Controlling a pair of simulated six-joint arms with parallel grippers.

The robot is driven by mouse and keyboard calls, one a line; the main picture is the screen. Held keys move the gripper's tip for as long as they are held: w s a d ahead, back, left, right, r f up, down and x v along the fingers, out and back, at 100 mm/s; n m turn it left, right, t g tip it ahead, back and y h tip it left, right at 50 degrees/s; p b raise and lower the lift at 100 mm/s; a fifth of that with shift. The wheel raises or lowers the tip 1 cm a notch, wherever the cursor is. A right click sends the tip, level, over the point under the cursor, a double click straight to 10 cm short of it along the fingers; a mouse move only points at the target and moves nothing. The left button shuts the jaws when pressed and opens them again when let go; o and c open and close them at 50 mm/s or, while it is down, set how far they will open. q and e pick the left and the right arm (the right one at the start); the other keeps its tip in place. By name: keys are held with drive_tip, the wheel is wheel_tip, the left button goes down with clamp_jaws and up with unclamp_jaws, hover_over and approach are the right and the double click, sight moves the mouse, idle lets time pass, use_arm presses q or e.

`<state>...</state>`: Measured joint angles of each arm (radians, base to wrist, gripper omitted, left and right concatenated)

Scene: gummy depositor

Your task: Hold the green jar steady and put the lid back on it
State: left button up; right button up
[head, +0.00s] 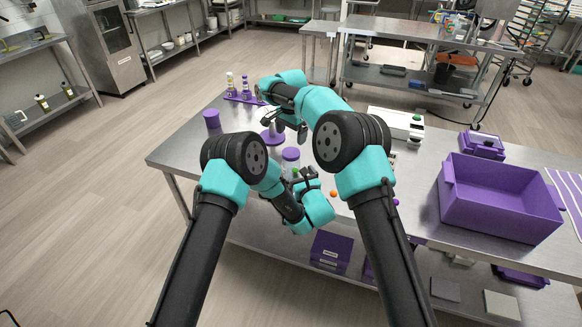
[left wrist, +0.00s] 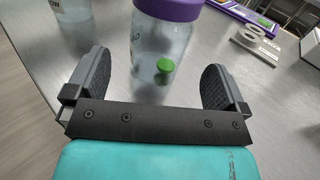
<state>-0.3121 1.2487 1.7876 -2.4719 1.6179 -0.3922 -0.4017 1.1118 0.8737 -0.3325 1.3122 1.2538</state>
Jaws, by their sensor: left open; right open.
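A clear jar with a purple top (head: 291,154) and a green gummy inside stands on the steel table. In the left wrist view the jar (left wrist: 160,45) stands upright between the fingers of my open left gripper (left wrist: 155,82), with gaps on both sides. The green gummy (left wrist: 166,65) shows through its wall. I cannot tell whether the purple top is a seated lid. In the head view my left gripper (head: 306,184) is just in front of this jar. My right gripper (head: 285,124) is open and empty, above and behind it, over another purple-topped piece (head: 272,136).
A purple cylinder (head: 212,118) stands at the table's left edge. Small bottles on a purple tray (head: 242,97) are at the back. An orange ball (head: 333,194) lies to the jar's right. A white machine (head: 396,124) and a large purple bin (head: 497,205) are further right.

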sight(295, 169)
use_arm(q)
drive_tip(key=shift+x, duration=2.65)
